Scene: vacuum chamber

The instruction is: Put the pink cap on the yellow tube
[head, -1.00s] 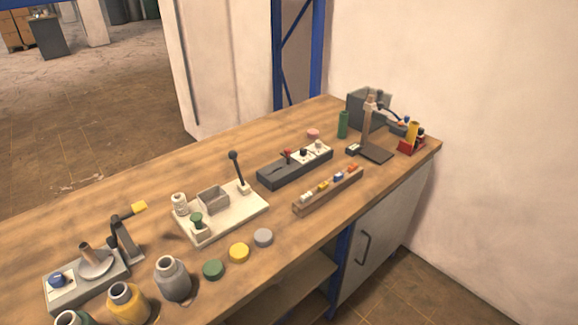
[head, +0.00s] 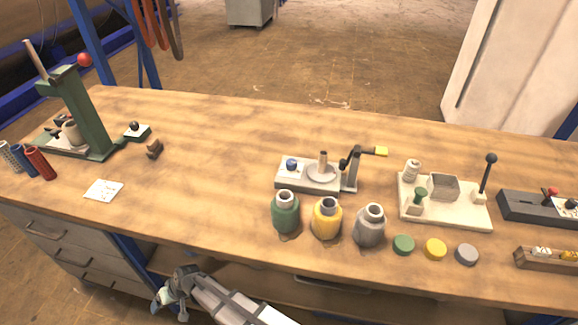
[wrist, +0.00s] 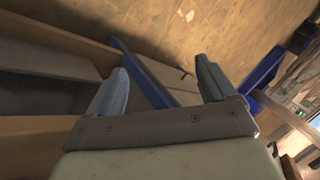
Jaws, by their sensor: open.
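My gripper (head: 172,292) is low in front of the bench's front edge in the head view, below the bench top. In the wrist view its two grey fingers (wrist: 158,84) are spread apart with nothing between them.
A green press (head: 85,115) and red (head: 40,163) and blue tubes stand at left.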

